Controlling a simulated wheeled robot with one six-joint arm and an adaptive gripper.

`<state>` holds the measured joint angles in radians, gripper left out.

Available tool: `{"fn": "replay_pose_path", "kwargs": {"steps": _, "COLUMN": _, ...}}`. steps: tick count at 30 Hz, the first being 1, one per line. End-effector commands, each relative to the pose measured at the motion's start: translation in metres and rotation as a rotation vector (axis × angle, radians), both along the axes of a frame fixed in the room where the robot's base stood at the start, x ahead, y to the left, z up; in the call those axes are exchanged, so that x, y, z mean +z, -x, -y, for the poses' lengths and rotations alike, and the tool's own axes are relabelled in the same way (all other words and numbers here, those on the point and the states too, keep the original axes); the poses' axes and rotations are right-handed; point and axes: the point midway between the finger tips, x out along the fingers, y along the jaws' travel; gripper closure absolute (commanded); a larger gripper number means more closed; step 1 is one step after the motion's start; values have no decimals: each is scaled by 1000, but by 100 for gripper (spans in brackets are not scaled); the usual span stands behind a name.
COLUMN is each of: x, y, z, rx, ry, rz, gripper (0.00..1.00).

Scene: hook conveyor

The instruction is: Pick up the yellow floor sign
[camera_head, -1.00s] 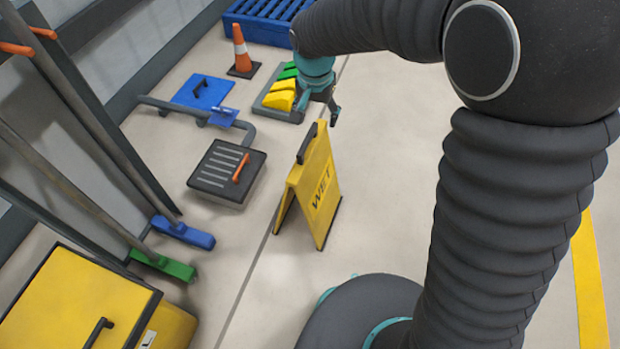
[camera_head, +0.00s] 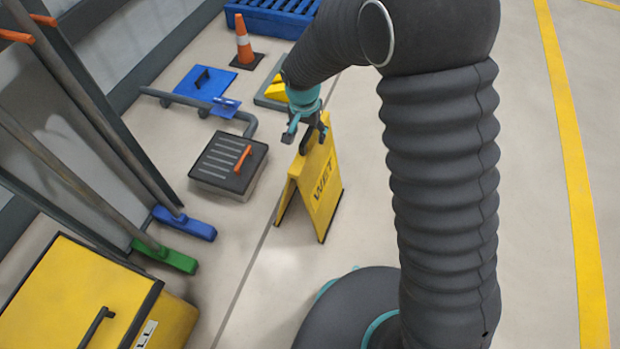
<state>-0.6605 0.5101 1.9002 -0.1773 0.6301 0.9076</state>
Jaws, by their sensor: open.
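The yellow floor sign (camera_head: 318,190) stands upright on the floor in the middle of the head view, its two panels spread, with dark lettering reading WET on the right panel. A dark handle (camera_head: 306,141) is at its top. My gripper (camera_head: 304,139) points down at the top of the sign, with its fingers apart beside the handle. It overlaps the handle in the picture, and I cannot tell whether it touches it or how far the handle lies between the fingers.
A dark grated box with an orange handle (camera_head: 228,163) sits left of the sign. Blue and green brush heads (camera_head: 184,222) and a yellow bin (camera_head: 75,300) are further left. A traffic cone (camera_head: 244,45) and blue pallet (camera_head: 275,16) are at the back. Floor right of my arm is clear.

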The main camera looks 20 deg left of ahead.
Motion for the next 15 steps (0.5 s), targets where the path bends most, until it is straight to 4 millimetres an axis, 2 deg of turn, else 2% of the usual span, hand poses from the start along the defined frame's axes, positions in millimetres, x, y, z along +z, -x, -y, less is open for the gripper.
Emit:
{"fn": "replay_pose_path", "kwargs": {"steps": 7, "x": -35, "y": -2, "z": 5, "rx": 0, "ry": 2, "rz": -2, "gripper": 32}}
{"fn": "replay_pose_path", "kwargs": {"steps": 15, "x": -46, "y": -4, "z": 5, "rx": 0, "ry": -1, "rz": 0, "gripper": 32}}
